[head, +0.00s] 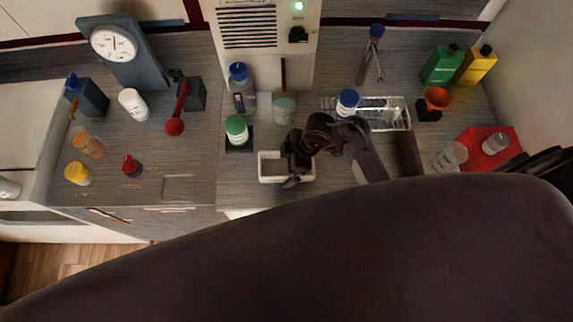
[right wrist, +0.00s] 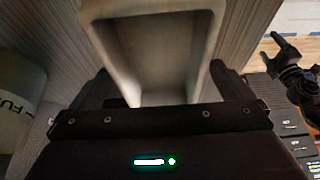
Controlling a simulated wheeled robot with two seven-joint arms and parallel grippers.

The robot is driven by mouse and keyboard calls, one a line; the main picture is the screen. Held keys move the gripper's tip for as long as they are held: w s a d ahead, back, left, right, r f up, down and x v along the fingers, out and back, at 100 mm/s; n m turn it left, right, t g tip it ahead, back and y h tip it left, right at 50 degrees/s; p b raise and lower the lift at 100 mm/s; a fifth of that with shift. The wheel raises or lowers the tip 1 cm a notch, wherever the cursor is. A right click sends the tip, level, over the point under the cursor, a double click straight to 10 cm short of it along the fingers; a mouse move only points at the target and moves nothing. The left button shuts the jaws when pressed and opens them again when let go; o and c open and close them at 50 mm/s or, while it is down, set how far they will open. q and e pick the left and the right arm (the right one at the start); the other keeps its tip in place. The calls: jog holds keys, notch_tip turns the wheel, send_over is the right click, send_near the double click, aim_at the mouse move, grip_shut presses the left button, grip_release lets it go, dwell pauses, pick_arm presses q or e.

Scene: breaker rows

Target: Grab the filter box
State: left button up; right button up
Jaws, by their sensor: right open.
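The filter box appears to be the white, open-topped rectangular box (head: 268,180) at the front edge of the counter. In the right wrist view the box (right wrist: 95,12) looks empty inside, and one end of it lies between my fingers. My right gripper (head: 292,170) is over the right part of the box and hides some of it. In the right wrist view the gripper (right wrist: 165,85) is open, with one finger on each side of the box. I cannot tell whether the fingers touch it. A dark jointed part, perhaps my left gripper (right wrist: 290,68), shows at the right edge there.
A green-capped bottle (head: 236,130) stands close behind the box on the left. A clear beaker (head: 284,109) and a blue-capped bottle (head: 347,102) by a wire rack (head: 394,112) stand behind. A labelled white bottle (right wrist: 18,95) is near the gripper in the wrist view.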

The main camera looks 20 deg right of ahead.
jog(key=shift+f, duration=0.2)
jog(key=shift+c, duration=0.4)
jog(key=c, duration=1.1)
jog(key=shift+r, duration=0.15)
